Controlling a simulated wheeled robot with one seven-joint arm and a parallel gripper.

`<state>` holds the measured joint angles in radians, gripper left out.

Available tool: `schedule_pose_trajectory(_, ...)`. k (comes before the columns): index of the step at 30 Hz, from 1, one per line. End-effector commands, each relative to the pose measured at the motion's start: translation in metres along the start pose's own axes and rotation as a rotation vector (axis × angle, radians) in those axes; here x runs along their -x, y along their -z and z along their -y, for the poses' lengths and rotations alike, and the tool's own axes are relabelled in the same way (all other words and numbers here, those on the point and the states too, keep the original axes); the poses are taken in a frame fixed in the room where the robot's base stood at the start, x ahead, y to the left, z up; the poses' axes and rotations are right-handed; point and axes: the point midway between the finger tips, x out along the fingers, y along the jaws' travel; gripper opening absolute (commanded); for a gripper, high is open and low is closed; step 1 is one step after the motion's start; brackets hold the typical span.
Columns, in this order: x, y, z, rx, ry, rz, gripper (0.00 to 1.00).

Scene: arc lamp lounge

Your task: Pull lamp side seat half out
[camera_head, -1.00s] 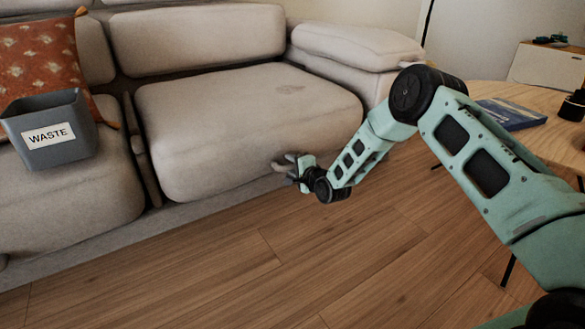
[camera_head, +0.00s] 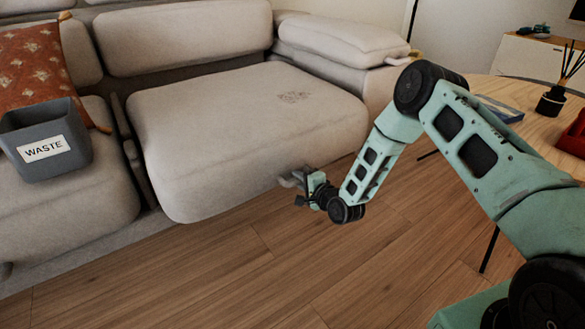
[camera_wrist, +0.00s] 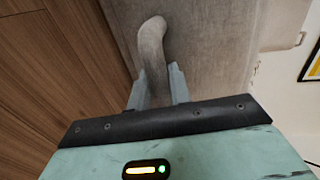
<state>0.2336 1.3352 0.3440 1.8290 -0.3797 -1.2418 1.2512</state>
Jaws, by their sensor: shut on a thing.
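The lamp side seat (camera_head: 235,125) is a beige cushion section at the right end of the sofa in the head view. It juts forward past the neighbouring seat on its left. My gripper (camera_head: 298,184) is at its lower front edge, near the right corner. In the wrist view my gripper (camera_wrist: 158,85) is shut on a grey, curved handle (camera_wrist: 152,45) that sticks out from the seat front. The handle lies between the two fingers. Its far end meets the beige fabric.
A grey waste bin (camera_head: 45,140) stands on the left seat (camera_head: 75,195) beside an orange cushion (camera_head: 35,70). A wooden table (camera_head: 540,125) with a reed diffuser (camera_head: 552,98) and a red tray (camera_head: 575,133) is at the right. Wooden floor (camera_head: 220,275) in front of the sofa is clear.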

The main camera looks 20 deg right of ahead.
Motion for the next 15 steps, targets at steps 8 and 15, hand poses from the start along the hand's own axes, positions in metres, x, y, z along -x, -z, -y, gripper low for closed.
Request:
schedule_pose_trajectory(8, 0.0002, 0.0003, -0.001, -0.001, 0.001, -0.002, 0.0)
schedule_pose_trajectory(15, -0.0002, 0.0002, -0.0005, -0.001, 0.002, -0.001, 0.4)
